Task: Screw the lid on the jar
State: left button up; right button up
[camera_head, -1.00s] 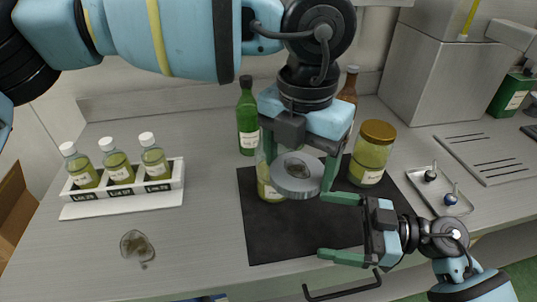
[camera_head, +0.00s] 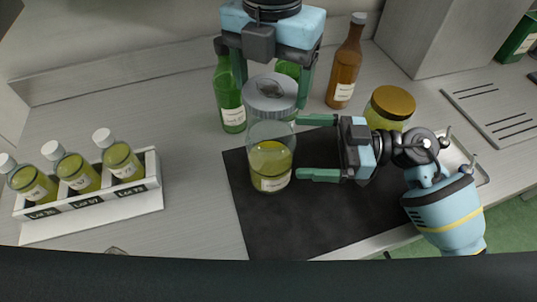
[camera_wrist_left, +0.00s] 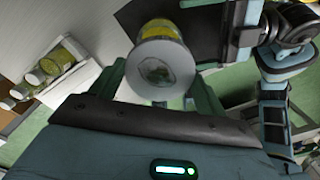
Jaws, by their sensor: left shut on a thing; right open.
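The grey metal lid (camera_head: 270,93), with a dark mark on its top, is held between the fingers of my left gripper (camera_head: 272,98). It also shows in the left wrist view (camera_wrist_left: 164,72). The open glass jar (camera_head: 271,162) stands upright on the black mat, with yellow-green contents and a pale label. The lid appears just above and behind the jar's rim; the exact gap cannot be told. In the wrist view the jar (camera_wrist_left: 163,27) is partly hidden behind the lid. My right gripper (camera_head: 300,147) is open and empty, its fingertips pointing at the jar's right side.
A gold-lidded jar (camera_head: 390,104) stands behind my right wrist. A green bottle (camera_head: 231,105) and a brown bottle (camera_head: 346,65) stand at the back. A white rack (camera_head: 95,207) with three bottles is at left. The black mat (camera_head: 285,225) is clear in front.

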send_over(271, 143)
jog(key=s, duration=0.4)
dwell(0.4)
jog(key=c, duration=1.4)
pick_arm(q)
jog(key=shift+f, duration=2.5)
jog(key=shift+f, duration=0.1)
jog(key=shift+f, duration=0.75)
jog(key=shift+f, duration=0.6)
